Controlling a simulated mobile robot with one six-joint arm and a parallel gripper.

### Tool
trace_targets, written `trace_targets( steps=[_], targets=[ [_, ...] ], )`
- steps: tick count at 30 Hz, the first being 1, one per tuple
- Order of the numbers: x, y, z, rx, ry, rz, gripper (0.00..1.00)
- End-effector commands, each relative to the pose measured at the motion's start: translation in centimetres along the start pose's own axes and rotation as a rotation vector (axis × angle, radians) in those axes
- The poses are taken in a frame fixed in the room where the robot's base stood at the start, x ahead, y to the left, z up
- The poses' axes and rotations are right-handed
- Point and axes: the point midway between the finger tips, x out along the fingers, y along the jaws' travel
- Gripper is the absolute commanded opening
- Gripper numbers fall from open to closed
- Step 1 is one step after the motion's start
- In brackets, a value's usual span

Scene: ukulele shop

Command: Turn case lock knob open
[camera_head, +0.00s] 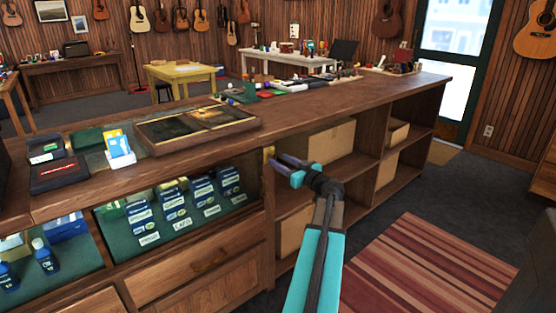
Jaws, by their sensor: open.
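A wooden counter (335,98) runs across the view, with a glass-fronted display case (183,218) built into its left part. A small brass-coloured piece (268,153), which looks like the case lock knob, sits on the upright post at the right end of the case. It is too small to tell which way it is turned. My gripper (281,164) is open and empty just to the right of and below the knob. Its two fingers point left toward the post. I cannot tell whether they touch it.
Open shelves with cardboard boxes (326,141) lie behind and right of my gripper. A drawer with a handle (210,262) is below the case. A framed panel (197,124) and card boxes lie on the counter. A striped rug (430,270) covers clear floor at right.

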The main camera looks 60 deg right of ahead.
Motion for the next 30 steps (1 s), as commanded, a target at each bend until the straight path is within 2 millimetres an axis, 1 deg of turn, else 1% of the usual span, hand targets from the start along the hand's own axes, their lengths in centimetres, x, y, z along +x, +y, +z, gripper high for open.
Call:
trace_targets(
  steps=[1,3,7,18,20,21,25,26,27,30],
  targets=[
    [0.8,0.1,0.0,0.000,0.000,-0.002,0.44],
    [1.4,0.1,0.0,0.000,0.000,-0.002,0.44],
    [2.2,0.0,0.0,0.000,0.000,-0.001,0.44],
    [2.5,0.0,0.0,0.000,0.000,-0.001,0.44],
    [2.5,0.0,0.0,0.000,0.000,-0.001,0.35],
    [2.5,-0.1,0.0,0.000,0.000,-0.001,0.28],
    [2.5,0.0,0.0,0.000,0.000,-0.001,0.06],
    [2.5,0.0,0.0,0.000,0.000,-0.001,0.04],
    [2.6,0.2,0.0,0.000,0.000,-0.001,0.04],
    [2.5,0.0,0.0,0.002,0.000,0.000,0.04]
  ],
)
